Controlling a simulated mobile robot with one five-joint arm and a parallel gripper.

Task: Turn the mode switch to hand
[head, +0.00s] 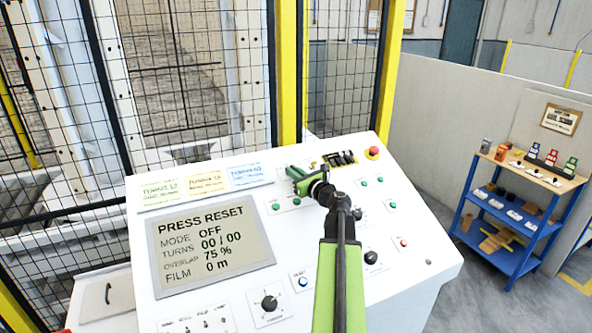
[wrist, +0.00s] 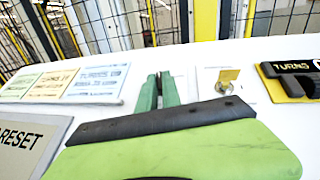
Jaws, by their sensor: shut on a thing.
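My gripper (head: 293,174) is at the upper middle of the white control panel, with its green fingers close to the panel face. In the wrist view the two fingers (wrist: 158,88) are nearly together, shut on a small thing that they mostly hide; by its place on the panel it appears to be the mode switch. Its handle and label cannot be read. The panel display (head: 212,246) reads PRESS RESET, MODE OFF, TURNS 00 / 00, OVERLAP 75 %, FILM 0 m.
A key switch with a yellow tag (wrist: 228,78) sits right of the fingers. A black turns counter (wrist: 290,78) and a red stop button (head: 372,153) are farther right. Black knobs (head: 269,303) and green buttons lie nearer. A mesh fence (head: 190,90) stands behind the panel.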

